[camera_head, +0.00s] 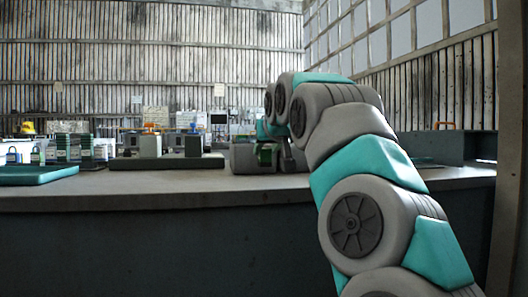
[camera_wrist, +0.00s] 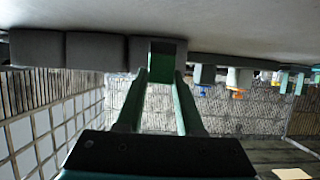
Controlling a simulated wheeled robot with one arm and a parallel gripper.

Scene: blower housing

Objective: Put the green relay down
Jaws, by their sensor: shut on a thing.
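The green relay (camera_wrist: 161,61) shows in the wrist view between the tips of my gripper (camera_wrist: 160,76), which is shut on it. The wrist picture is upside down. In the head view the green relay (camera_head: 265,155) is a small dark green box at the grey blocks on the bench, and my gripper (camera_head: 275,155) is beside it, partly hidden by my arm. The relay is upright and in line with the row of grey blocks (camera_wrist: 95,51). I cannot tell whether it touches the surface under it.
The bench top (camera_head: 200,188) is clear in front. A teal tray (camera_head: 38,174) lies at far left.

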